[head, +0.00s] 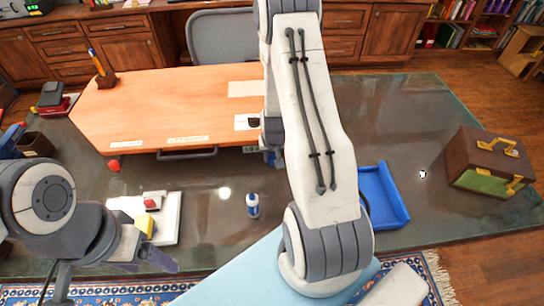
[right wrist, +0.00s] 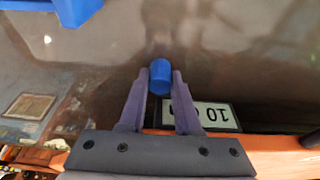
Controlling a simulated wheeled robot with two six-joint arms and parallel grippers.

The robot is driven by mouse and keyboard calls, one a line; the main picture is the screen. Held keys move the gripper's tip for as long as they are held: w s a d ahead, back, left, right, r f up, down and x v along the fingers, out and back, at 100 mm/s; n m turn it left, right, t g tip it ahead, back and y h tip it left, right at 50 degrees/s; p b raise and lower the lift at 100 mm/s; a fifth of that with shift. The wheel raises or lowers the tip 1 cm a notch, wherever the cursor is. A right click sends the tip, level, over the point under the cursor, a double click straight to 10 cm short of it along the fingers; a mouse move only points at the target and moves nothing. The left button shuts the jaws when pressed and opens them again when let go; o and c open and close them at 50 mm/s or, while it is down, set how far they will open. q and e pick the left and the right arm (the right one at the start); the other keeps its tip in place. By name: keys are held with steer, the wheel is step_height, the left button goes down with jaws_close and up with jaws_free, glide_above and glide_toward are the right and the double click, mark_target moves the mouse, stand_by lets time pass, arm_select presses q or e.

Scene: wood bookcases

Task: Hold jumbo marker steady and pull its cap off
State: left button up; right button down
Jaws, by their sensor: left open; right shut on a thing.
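My right gripper (right wrist: 160,88) is shut on a blue cylinder (right wrist: 160,77) in the right wrist view, one finger on each side. It looks like a marker or its cap; I cannot tell whether a body extends beyond it. In the head view, my right arm hides most of this gripper, and a bit of blue shows beside the arm. A small white and blue cylinder (head: 253,205) stands upright on the dark table, apart from both grippers; I cannot tell whether it is a marker. My left gripper (head: 150,256) is open and empty above the table's front left.
An orange board (head: 180,105) covers the table's back. A blue tray (head: 381,195) lies right of my arm, and a brown and green case (head: 492,160) stands at the far right. A white pad (head: 168,212) with a yellow block (head: 145,225) lies near my left gripper.

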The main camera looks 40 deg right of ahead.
steer(key=shift+f, duration=0.1)
steer(key=c, duration=1)
jaws_free()
steer(key=shift+f, duration=0.1)
steer(key=o, duration=0.4)
steer(key=shift+r, duration=0.2)
